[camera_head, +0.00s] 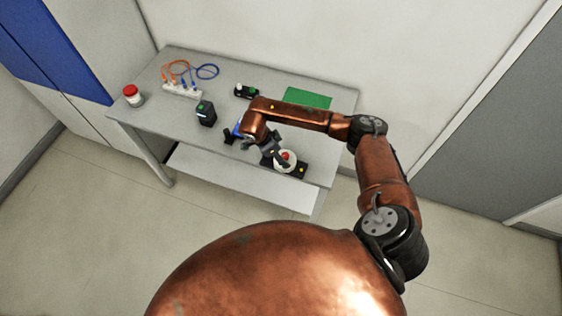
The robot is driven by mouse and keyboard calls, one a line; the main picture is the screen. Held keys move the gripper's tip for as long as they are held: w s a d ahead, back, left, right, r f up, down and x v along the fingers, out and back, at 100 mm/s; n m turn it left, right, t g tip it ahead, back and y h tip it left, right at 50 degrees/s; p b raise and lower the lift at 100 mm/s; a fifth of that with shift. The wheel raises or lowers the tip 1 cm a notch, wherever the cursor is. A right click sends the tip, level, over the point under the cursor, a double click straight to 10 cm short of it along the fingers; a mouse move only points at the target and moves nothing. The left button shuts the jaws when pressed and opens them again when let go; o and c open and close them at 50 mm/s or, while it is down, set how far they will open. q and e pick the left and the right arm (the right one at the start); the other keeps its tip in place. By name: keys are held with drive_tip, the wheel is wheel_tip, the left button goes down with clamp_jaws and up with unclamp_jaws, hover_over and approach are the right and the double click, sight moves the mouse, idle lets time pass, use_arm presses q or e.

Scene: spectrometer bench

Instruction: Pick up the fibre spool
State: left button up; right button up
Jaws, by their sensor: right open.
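What looks like the fibre spool (288,158), a small white round piece with a red centre, sits on a black base near the front right edge of the bench. My right gripper (279,158) is open and points down at the spool's left side, very close to it. It partly covers the spool and base. I cannot tell whether the fingers touch the spool. My left gripper is out of view.
The grey bench (150,120) carries a red-lidded jar (133,95), a white block (182,91) with orange and blue cables, a dark box (206,113), a black device (245,91) and a green mat (307,97). The bench's left front is clear.

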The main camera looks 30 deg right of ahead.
sight(270, 163)
drive_tip(key=o, duration=0.6)
drive_tip(key=p+x, duration=0.2)
drive_tip(key=x, duration=0.2)
drive_tip(key=shift+a+f, duration=0.1)
drive_tip(key=shift+f, duration=0.1)
drive_tip(key=shift+o, duration=0.4)
drive_tip(key=shift+d+f, duration=0.2)
drive_tip(key=shift+f, duration=0.2)
drive_tip(key=shift+w, duration=0.1)
drive_tip(key=c, duration=1.4)
